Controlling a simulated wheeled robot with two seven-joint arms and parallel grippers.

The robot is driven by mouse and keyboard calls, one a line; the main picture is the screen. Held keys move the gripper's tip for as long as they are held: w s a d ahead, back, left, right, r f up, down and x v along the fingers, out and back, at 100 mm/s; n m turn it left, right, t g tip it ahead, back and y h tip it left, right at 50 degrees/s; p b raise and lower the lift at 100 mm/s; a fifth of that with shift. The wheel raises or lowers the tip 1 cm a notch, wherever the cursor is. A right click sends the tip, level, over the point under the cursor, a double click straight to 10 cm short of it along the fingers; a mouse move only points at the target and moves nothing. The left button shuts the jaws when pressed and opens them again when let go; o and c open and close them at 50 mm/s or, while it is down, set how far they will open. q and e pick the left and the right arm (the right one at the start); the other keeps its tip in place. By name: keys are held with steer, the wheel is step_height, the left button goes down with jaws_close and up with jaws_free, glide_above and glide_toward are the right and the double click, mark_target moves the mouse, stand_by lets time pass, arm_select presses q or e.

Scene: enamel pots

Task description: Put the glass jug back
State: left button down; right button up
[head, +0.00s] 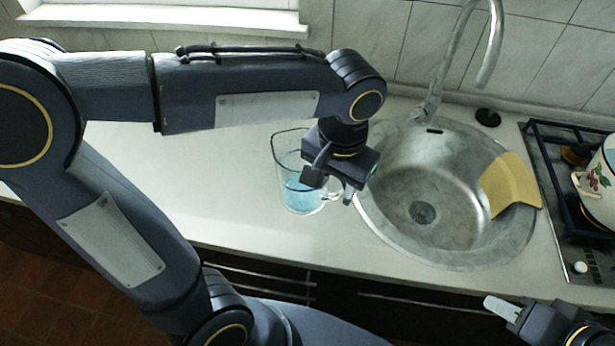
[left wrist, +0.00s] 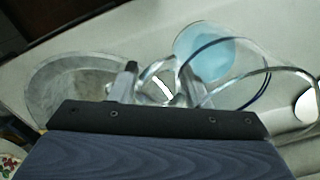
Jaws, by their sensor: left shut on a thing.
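The clear glass jug (head: 300,196), with blue liquid low in it, is upright over the pale worktop just left of the sink. Whether its base touches the worktop I cannot tell. My left gripper (head: 332,190) is at the jug's right side, shut on its handle, and covers part of the jug. In the left wrist view the jug (left wrist: 205,52) shows its blue contents and rim, with the handle (left wrist: 157,85) between the fingers of my left gripper (left wrist: 150,84). My right gripper (head: 502,308) is at the lower right, apart from the jug; its finger opening is unclear.
The round steel sink (head: 400,185) is right of the jug, with a tap (head: 432,100) behind it and a yellow cloth (head: 512,185) over its right rim. A hob (head: 562,215) with a decorated enamel pot (head: 600,185) is further right. Worktop (head: 225,205) left of the jug is clear.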

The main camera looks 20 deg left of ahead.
arm_select(q)
steer(key=w+a, duration=0.1)
steer(key=w+a+f, duration=0.1)
steer(key=a, duration=0.1)
steer(key=shift+w+a+f+p, duration=0.15)
steer(key=shift+w+f+p, duration=0.15)
steer(key=shift+w+f, duration=0.1)
steer(key=shift+w+a+f, duration=0.55)
steer(key=shift+a+f, duration=0.1)
steer(key=shift+f, duration=0.85)
steer(key=shift+w+a+f, duration=0.6)
steer(key=shift+a+f, duration=0.05)
steer(key=shift+f, duration=0.9)
steer(key=shift+w+a+f, duration=0.55)
steer(key=shift+a+f, duration=0.1)
steer(key=shift+f, duration=0.85)
steer(key=shift+f, duration=0.2)
steer(key=c, duration=0.8)
jaws_free()
steer(key=shift+o, duration=0.2)
steer(key=shift+r, duration=0.15)
